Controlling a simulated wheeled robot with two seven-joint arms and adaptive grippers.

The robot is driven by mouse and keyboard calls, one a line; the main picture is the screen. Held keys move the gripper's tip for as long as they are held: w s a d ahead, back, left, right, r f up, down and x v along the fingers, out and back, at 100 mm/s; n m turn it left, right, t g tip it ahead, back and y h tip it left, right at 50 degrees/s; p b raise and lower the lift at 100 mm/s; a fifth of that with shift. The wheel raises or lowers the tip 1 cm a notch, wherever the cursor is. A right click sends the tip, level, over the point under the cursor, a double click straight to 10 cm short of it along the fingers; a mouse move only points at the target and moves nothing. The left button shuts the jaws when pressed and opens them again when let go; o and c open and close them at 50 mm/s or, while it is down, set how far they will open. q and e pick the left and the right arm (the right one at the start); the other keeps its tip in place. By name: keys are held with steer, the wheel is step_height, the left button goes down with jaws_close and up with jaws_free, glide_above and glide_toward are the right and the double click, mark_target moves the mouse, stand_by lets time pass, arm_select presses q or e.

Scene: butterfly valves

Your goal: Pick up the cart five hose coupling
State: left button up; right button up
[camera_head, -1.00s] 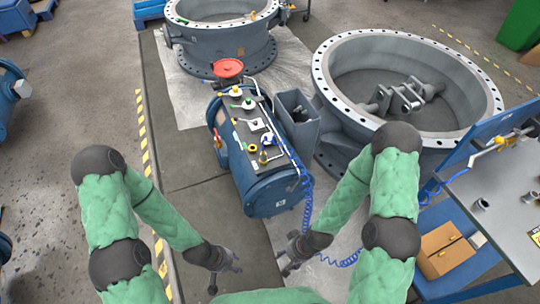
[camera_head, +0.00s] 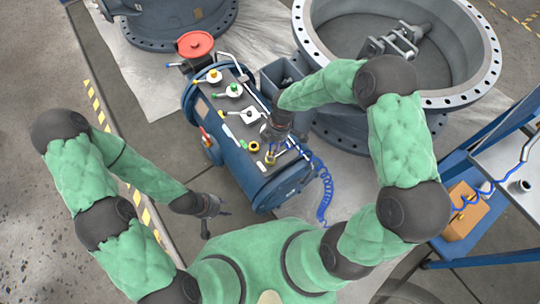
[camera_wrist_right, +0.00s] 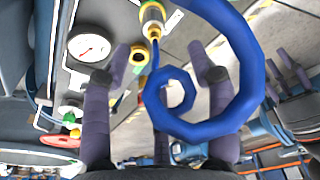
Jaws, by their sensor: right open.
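The brass hose coupling (camera_head: 270,157) stands at the near right end of the blue cart's top (camera_head: 222,115). It also shows at the top middle of the right wrist view (camera_wrist_right: 152,18). My right gripper (camera_head: 273,134) is over the cart top, close to the coupling and partly covering that area. In the wrist view (camera_wrist_right: 158,78) its fingers are spread open, with nothing held between them; the coupling is beyond the tips. My left gripper (camera_head: 215,213) hangs low to the left of the cart, fingers spread and empty; it also shows in the wrist view (camera_wrist_right: 290,72).
A blue coiled hose (camera_head: 323,195) hangs at the cart's right end and crosses the wrist view in front of the fingers (camera_wrist_right: 240,90). A white gauge (camera_wrist_right: 88,48) and a red handwheel (camera_head: 195,44) are on the cart. A large grey valve body (camera_head: 470,95) stands behind.

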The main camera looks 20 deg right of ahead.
mark_target(270, 151)
steer(key=f, duration=0.1)
steer(key=f+b, duration=0.1)
steer(key=f, duration=0.1)
steer(key=f+b, duration=0.1)
steer(key=f, duration=0.1)
steer(key=shift+a+f, duration=0.2)
steer(key=shift+a, duration=0.15)
steer(key=shift+w+a+f+b, duration=0.15)
steer(key=shift+f+b, duration=0.65)
steer(key=shift+f, duration=0.5)
steer(key=shift+w+a+f+b, duration=0.15)
steer(key=shift+f+b, duration=0.6)
steer(key=shift+f, duration=0.55)
steer(key=shift+r, duration=0.1)
steer(key=c, duration=1.1)
